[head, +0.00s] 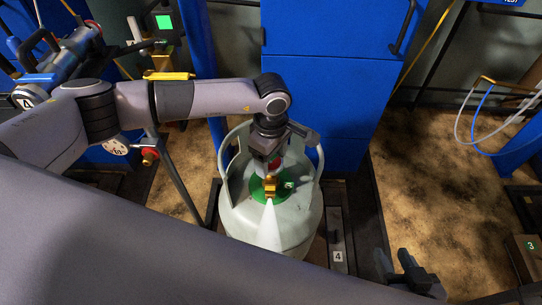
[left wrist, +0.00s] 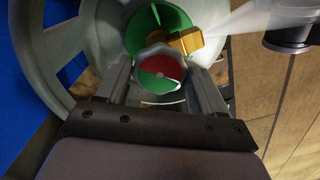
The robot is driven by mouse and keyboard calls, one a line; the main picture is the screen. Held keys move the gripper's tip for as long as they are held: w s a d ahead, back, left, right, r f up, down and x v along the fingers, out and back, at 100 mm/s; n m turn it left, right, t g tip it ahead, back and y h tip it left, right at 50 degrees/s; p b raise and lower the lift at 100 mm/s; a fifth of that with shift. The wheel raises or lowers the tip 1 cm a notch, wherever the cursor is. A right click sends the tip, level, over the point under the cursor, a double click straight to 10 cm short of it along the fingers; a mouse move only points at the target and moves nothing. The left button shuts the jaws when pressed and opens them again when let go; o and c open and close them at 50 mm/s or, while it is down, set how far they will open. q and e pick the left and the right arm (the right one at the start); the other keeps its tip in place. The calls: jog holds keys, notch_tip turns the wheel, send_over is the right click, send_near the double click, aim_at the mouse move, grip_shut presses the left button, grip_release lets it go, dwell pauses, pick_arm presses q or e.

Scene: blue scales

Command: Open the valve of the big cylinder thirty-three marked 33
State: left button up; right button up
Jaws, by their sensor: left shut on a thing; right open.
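The big pale grey-green cylinder (head: 290,236) stands upright at the middle of the head view, with a collar of handles around its top. No number 33 is readable on it. Its brass valve (head: 269,186) rises from a green top and also shows in the left wrist view (left wrist: 187,41). A whitish plume (head: 268,228) streams from the brass outlet. My left gripper (head: 271,162) points down inside the collar. In the left wrist view its fingers are shut on the red and green handwheel (left wrist: 160,71). My right gripper (head: 408,272) is open and empty, low at the right.
A blue cabinet (head: 325,95) stands just behind the cylinder. A plate marked 4 (head: 338,257) lies at its right foot. A dark box marked 3 (head: 528,258) is at the right edge.

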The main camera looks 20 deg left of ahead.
aim_at(271, 162)
pick_arm(q)
jog(key=shift+n, duration=0.9)
jog(key=o, duration=1)
jog(key=shift+o, duration=0.2)
notch_tip(271, 162, up, 7)
jog(key=shift+r+p, duration=0.1)
jog(key=shift+p, duration=0.65)
